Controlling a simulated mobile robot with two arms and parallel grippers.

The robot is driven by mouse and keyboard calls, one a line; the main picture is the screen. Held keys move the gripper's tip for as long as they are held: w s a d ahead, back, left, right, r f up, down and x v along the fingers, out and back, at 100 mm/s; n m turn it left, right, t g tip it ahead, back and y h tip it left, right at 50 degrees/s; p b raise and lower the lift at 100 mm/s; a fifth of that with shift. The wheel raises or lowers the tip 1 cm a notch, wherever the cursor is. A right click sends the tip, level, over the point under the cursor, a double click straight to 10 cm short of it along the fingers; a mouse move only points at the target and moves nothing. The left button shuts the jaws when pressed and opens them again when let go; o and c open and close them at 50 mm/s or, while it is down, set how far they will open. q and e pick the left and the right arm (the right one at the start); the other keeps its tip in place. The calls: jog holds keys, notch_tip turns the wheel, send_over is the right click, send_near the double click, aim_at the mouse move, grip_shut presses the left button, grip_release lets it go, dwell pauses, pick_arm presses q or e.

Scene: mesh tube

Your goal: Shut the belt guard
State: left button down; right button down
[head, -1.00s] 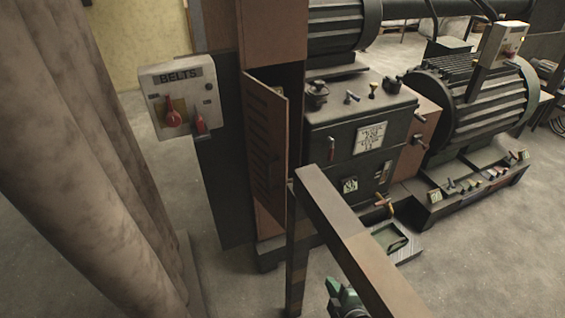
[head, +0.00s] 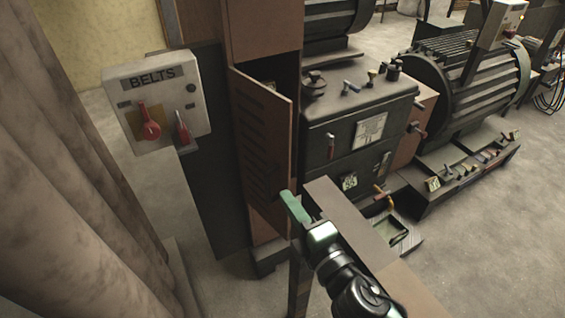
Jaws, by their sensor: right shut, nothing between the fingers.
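The belt guard (head: 262,135) is a brown, slotted, hinged panel on the tall brown housing (head: 262,28). It stands ajar, with a dark opening showing behind its top edge. My right gripper (head: 289,201) has green fingers, which are shut and empty. It is at the lower right edge of the guard, and I cannot tell whether it touches. My left gripper is not in view.
A brown rail (head: 350,212) on a post stands beside my right arm. A grey box labelled BELTS (head: 157,100) with red switches is left of the housing. A dark machine (head: 350,105) and a ribbed motor (head: 470,85) are to the right. Thick columns (head: 60,170) fill the left.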

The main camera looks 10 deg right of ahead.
aim_at(286, 169)
jog(key=w, duration=0.3)
jog(key=w+p, duration=0.1)
jog(key=w, duration=0.2)
jog(key=w+d+p, duration=0.1)
jog(key=w, duration=0.3)
jog(key=shift+w, duration=0.1)
